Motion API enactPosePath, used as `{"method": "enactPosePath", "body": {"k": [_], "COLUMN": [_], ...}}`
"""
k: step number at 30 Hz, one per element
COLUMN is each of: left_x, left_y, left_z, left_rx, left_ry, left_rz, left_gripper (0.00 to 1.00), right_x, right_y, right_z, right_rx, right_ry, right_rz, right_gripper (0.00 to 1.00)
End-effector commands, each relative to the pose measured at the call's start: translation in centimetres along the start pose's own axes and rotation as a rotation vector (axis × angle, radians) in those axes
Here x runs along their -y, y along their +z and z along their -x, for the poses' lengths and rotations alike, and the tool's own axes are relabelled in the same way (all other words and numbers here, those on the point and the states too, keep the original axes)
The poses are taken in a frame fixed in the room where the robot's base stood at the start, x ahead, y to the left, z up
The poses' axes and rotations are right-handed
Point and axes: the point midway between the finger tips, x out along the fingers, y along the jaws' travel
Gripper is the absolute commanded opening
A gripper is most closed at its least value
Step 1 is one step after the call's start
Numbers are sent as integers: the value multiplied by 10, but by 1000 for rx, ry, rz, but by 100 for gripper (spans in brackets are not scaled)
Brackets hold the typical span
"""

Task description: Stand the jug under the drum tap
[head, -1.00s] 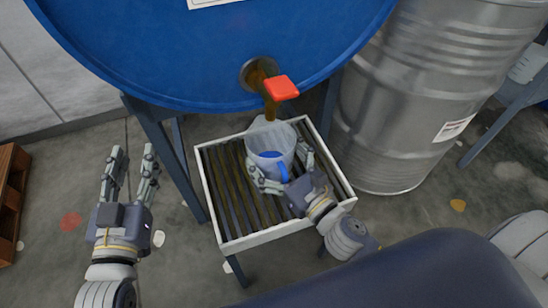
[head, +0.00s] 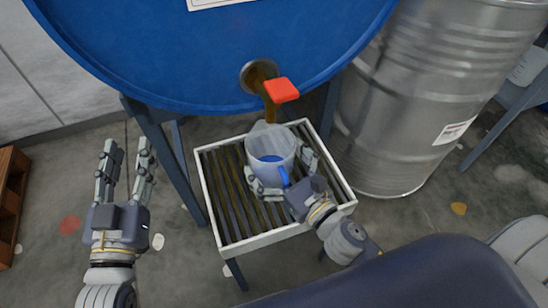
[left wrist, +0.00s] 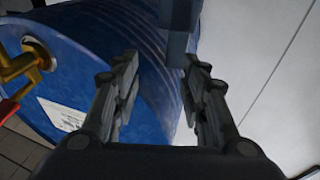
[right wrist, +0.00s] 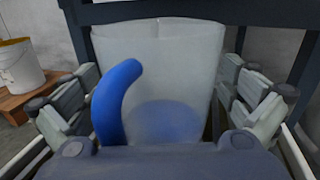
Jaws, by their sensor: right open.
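The jug (head: 270,148) is translucent with a blue handle. It stands upright on the slatted tray of a low stand (head: 222,220), with its spout towards the drum. The brass drum tap (head: 268,92) with its red lever is just above the jug's spout side. My right gripper (head: 285,172) is open, its fingers on either side of the jug. In the right wrist view the jug (right wrist: 165,75) fills the space between the fingers, with its handle (right wrist: 112,100) towards the palm. Whether a finger touches it is unclear. My left gripper (head: 126,165) is open and empty, left of the stand.
The blue drum (head: 170,50) lies on its side on a dark frame (head: 165,150) behind the tray. A grey steel drum (head: 405,100) stands close on the right. A wooden pallet (head: 10,195) is at far left.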

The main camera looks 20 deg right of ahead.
Motion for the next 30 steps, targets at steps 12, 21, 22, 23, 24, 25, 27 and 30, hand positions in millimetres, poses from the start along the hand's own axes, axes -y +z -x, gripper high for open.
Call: {"method": "enactPosePath", "body": {"k": [12,21,22,23,24,25,27,30], "left_x": [-1,-6,-7,-8,-8,-9,-10,-12], "left_y": [2,-42,-48,-54,-62,-68,-80,-95], "left_z": [0,3,4,6,9,11,16,25], "left_rx": [3,-234,-266,-299,-342,-373,-444,-533], "left_ry": [1,13,15,17,19,20,23,26], "left_rz": [2,9,10,11,13,14,17,21], "left_gripper": [40,40,40,40,40,40,40,40], "right_x": [0,0,0,0,0,0,0,0], "right_y": [0,-1,-2,-2,-2,-2,-1,-1], "right_z": [12,62,66,71,76,81,90,102], "right_rx": [-2,-4,-4,-2,-2,-3,-3,-2], "right_ry": [0,-3,-3,-4,-3,-4,-4,-3], "right_rz": [-4,-3,-4,-5,-6,-5,-2,-3], "right_gripper": [100,100,100,100,100,100,100,100]}}
